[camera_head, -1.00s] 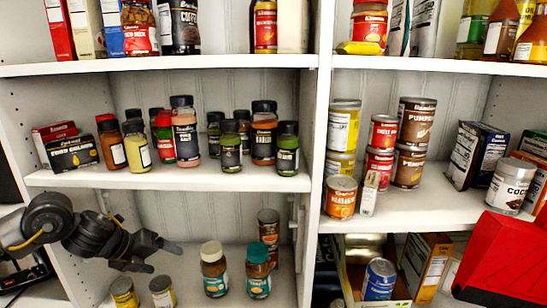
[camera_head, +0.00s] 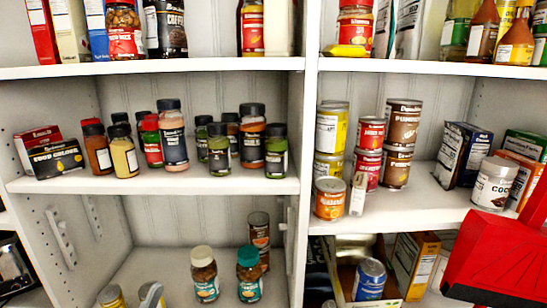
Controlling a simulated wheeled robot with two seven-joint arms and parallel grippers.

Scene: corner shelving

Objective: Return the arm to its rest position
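Neither of my grippers is in the head view now. My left arm is out of the picture, and the lower left compartment where it was seen before is in open view. In that compartment, two jars (camera_head: 204,275) (camera_head: 249,275) with teal labels stand upright on the lower shelf (camera_head: 175,268). A brown can (camera_head: 259,232) stands behind them. Two short cans (camera_head: 111,297) (camera_head: 151,295) are cut off by the bottom edge.
Spice jars (camera_head: 172,135) and boxes (camera_head: 56,158) fill the middle left shelf (camera_head: 230,186). Cans (camera_head: 402,130) and cartons (camera_head: 462,155) stand on the right shelf (camera_head: 400,213). A large red object (camera_head: 500,250) covers the lower right. A dark appliance (camera_head: 12,262) shows at lower left.

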